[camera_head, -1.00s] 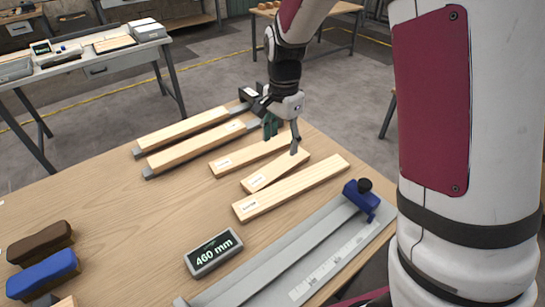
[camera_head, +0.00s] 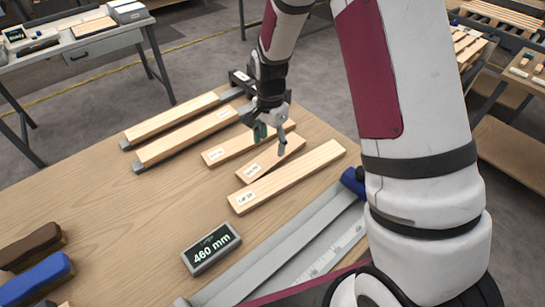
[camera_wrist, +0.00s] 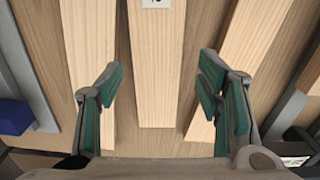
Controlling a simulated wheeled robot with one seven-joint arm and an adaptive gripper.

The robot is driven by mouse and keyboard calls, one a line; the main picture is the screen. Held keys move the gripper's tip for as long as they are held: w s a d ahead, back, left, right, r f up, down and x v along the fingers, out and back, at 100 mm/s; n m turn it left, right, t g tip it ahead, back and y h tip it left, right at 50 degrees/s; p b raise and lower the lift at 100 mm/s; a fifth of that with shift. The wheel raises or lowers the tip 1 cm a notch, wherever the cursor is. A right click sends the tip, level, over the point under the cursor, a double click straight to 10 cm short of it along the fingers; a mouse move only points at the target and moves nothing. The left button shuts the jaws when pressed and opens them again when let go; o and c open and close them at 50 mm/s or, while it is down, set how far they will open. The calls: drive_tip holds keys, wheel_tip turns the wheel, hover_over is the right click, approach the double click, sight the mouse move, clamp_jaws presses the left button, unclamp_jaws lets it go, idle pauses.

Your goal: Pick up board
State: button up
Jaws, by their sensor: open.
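Three loose pale wooden boards with white labels lie side by side on the workbench (camera_head: 120,230). They are a long front board (camera_head: 300,170), a short middle board (camera_head: 259,169) and a short back board (camera_head: 222,151). My gripper (camera_head: 271,140) is open and empty, above the far part of the short middle board. In the wrist view, the middle board (camera_wrist: 157,75) lies between the green-padded fingers of my gripper (camera_wrist: 160,90), with the long board (camera_wrist: 90,45) to the left and the back board (camera_wrist: 235,65) to the right. I cannot tell the exact height gap.
Two boards (camera_head: 180,118) rest on grey metal rails behind. A display (camera_head: 211,249) reads 460 mm. A metal measuring rail (camera_head: 290,250) with a blue stop (camera_head: 352,182) lies in front. A brown brush (camera_head: 30,247) and a blue one (camera_head: 38,278) are at left. The bench's left middle is clear.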

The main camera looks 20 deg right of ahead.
sight(272, 155)
drive_tip(key=f, duration=0.5)
drive_tip(key=shift+s+d+p, duration=0.1)
drive_tip(key=shift+d+p, duration=0.1)
drive_tip(key=shift+p, duration=0.2)
drive_tip(key=c, duration=1)
